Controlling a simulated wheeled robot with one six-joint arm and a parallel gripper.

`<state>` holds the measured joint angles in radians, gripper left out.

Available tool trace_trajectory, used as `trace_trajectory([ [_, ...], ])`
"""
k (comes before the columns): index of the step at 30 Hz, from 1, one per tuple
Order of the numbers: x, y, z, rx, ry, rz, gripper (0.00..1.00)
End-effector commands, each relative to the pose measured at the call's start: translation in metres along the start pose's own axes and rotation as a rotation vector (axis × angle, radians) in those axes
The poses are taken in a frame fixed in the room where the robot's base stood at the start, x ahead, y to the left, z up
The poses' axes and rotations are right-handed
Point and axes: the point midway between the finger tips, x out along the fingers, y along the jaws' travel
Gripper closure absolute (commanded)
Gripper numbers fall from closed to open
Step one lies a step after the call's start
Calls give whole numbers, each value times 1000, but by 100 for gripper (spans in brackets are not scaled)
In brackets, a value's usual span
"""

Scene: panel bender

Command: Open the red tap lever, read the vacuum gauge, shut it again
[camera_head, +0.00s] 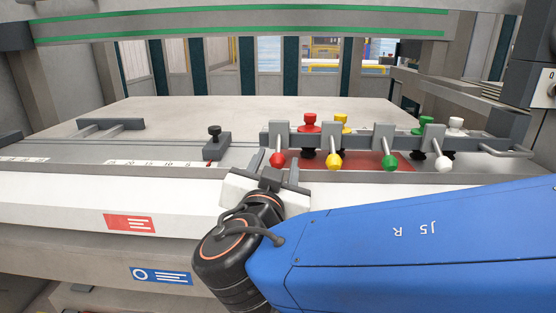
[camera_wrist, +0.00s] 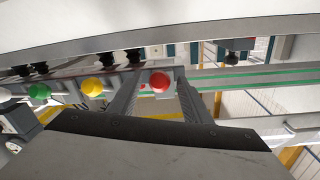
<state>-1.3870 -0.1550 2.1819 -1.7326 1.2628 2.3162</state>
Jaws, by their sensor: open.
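The red tap lever (camera_head: 277,159) has a round red ball end and is the leftmost of a row of levers on a grey rail. My gripper (camera_head: 274,168) is just in front of it with its fingers apart. A vacuum gauge cannot be made out in either view.
Yellow (camera_head: 334,162), green (camera_head: 389,162) and white (camera_head: 443,164) ball levers stand to the right of the red one. A red knob (camera_head: 310,122) and other coloured knobs rise behind them. A black-knobbed slider block (camera_head: 215,146) is to the left.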

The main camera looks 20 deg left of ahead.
Motion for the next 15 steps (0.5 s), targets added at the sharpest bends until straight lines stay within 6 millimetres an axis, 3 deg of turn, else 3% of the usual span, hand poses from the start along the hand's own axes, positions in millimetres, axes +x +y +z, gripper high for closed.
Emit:
trace_trajectory([
  [6,15,1,0,1,0,1,56],
  [15,18,0,0,1,0,0,56],
])
